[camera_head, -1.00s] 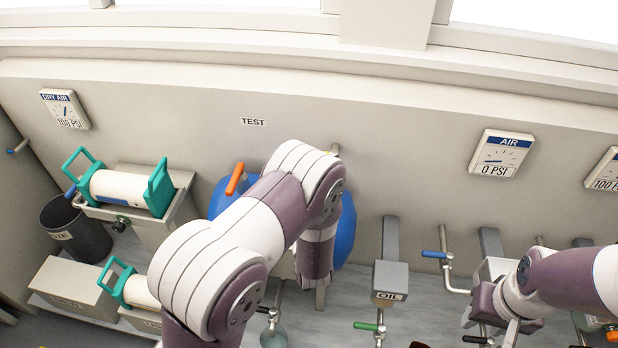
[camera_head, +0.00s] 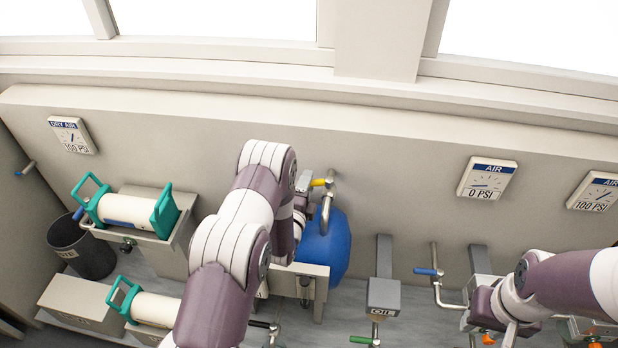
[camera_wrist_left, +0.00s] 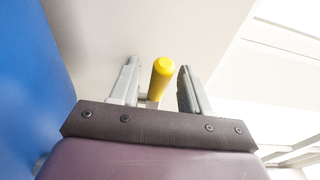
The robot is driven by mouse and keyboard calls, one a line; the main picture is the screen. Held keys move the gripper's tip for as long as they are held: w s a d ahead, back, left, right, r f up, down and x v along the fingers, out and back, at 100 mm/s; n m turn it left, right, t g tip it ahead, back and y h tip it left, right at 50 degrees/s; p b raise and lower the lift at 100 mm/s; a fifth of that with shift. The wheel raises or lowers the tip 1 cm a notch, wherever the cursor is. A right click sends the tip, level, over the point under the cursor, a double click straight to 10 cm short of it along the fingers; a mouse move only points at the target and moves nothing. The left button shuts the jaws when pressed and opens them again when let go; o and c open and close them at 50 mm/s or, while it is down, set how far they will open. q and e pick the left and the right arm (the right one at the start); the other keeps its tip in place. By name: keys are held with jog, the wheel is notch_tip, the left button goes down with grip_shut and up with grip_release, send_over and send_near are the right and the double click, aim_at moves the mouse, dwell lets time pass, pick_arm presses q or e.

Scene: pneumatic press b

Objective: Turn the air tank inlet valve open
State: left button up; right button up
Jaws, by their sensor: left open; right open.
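A yellow valve handle (camera_head: 319,182) sits on a metal pipe (camera_head: 326,212) at the wall, above the blue air tank (camera_head: 338,245). In the left wrist view the yellow handle (camera_wrist_left: 161,75) points toward the camera and lies between the two fingers, with gaps showing on both sides. My left gripper (camera_head: 304,182) is open beside the handle in the head view, partly hidden by my arm. The tank's left part is hidden behind my arm. It fills the left edge of the left wrist view (camera_wrist_left: 30,80). My right gripper (camera_head: 494,326) is open, low at the right, away from the tank.
A blue-handled valve (camera_head: 427,271), a green-handled valve (camera_head: 362,340) and the grey OIL box (camera_head: 384,296) stand right of the tank. Teal-handled cylinders (camera_head: 127,210) are at left. The AIR gauge (camera_head: 487,179) reads 0 PSI.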

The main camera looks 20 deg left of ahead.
pick_arm(q)
jog(key=shift+w+a, duration=0.1)
jog(key=shift+w, duration=1.3)
grip_shut()
jog(key=shift+s+d+n+g+y+b, duration=0.1)
jog(key=shift+s+n+g+y+b, duration=0.25)
jog(key=shift+n+y, duration=0.65)
jog(key=shift+s+d+n+g+y, duration=0.15)
jog(key=shift+s+n+y, duration=0.35)
jog(key=shift+y, duration=0.9)
jog(key=shift+w, duration=0.1)
grip_release()
jog(key=v, duration=1.2)
jog(key=shift+s, duration=0.3)
